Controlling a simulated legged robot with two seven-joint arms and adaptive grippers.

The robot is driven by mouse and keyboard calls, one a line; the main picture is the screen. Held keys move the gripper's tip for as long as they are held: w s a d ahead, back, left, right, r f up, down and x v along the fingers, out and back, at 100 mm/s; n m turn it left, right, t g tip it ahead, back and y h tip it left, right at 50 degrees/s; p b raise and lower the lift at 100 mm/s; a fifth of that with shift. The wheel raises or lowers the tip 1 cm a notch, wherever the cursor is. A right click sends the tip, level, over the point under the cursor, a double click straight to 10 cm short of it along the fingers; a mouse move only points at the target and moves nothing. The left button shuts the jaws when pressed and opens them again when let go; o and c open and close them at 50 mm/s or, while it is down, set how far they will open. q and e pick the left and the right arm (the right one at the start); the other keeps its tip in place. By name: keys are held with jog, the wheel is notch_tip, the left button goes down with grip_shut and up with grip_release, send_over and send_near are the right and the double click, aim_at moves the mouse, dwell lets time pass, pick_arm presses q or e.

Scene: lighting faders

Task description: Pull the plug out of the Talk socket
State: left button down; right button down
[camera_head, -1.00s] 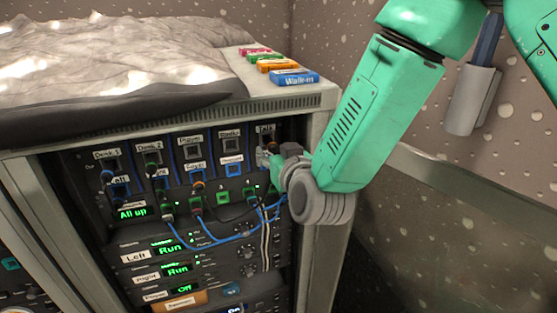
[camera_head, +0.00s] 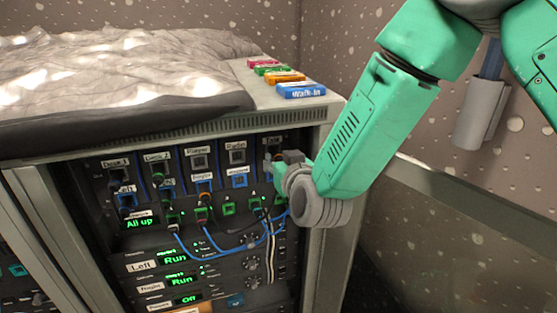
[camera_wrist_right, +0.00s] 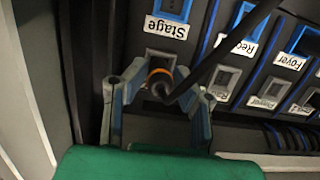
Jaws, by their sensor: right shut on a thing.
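The rack's top row of sockets shows in the head view, with the Talk label (camera_head: 273,141) at its right end. My right gripper (camera_head: 279,161) is in front of the socket under that label and hides most of it. In the right wrist view, upside down, my right gripper (camera_wrist_right: 160,100) has its fingers on either side of a dark plug with an orange ring (camera_wrist_right: 159,76). It is shut on this plug. A dark cable crosses in front of the plug. A socket frame (camera_wrist_right: 160,56) shows behind it; how deep the plug sits cannot be told. My left gripper is out of view.
Blue patch cables (camera_head: 215,256) hang below the sockets. Other plugs sit in sockets to the left. A grey cloth (camera_head: 120,75) and several coloured label blocks (camera_head: 301,90) lie on the rack top. The rack's right side post (camera_head: 322,250) stands close to my right arm.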

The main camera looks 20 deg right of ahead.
jog(key=shift+s, duration=0.1)
jog(key=shift+s, duration=0.35)
jog(key=shift+s+p, duration=0.35)
jog(key=shift+s, duration=1.5)
